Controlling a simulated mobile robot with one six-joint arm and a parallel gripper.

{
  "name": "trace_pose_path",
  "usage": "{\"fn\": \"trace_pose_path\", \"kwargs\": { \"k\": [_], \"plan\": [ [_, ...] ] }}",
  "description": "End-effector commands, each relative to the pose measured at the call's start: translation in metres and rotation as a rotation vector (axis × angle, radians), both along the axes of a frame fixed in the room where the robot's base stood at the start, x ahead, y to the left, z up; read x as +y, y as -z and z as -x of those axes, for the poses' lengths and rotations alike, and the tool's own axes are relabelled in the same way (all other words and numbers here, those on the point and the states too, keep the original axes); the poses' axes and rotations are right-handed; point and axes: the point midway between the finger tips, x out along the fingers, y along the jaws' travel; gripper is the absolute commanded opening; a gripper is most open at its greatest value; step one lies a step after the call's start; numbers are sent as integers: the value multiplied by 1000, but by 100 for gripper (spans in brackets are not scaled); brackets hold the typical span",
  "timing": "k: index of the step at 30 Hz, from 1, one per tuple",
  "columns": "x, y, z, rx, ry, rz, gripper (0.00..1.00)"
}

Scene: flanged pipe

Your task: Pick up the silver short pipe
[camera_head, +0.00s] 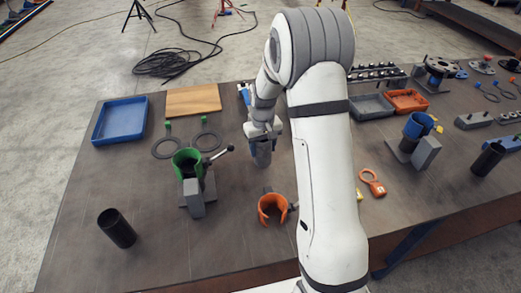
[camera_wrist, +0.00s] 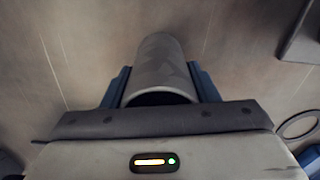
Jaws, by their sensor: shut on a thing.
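The silver short pipe (camera_wrist: 162,62) is a plain grey tube in the wrist view, with its dark open end towards the camera. My gripper (camera_wrist: 161,88) is shut on it, one blue finger on each side. In the head view my gripper (camera_head: 262,142) points down over the middle of the table, and the grey pipe (camera_head: 262,155) shows at its tip. I cannot tell whether the pipe's lower end touches the table.
A green clamp holder (camera_head: 187,163) stands left of my gripper, and an orange open clamp (camera_head: 272,207) is in front. A black pipe (camera_head: 117,228) is at the front left. A blue tray (camera_head: 120,119) and wooden board (camera_head: 193,100) lie behind. A blue holder (camera_head: 419,126) stands right.

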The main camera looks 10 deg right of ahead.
Motion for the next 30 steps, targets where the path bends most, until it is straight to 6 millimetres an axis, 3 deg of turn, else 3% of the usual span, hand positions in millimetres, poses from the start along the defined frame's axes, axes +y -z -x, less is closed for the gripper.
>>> {"fn": "trace_pose_path", "kwargs": {
  "k": [9, 17, 20, 30],
  "plan": [
    [0, -1, 0, -1, 1, 0, 20],
    [-1, -4, -1, -2, 1, 0, 20],
    [-1, -15, -1, -5, 1, 0, 20],
    [-1, -81, -1, -5, 2, 0, 20]
  ]
}}
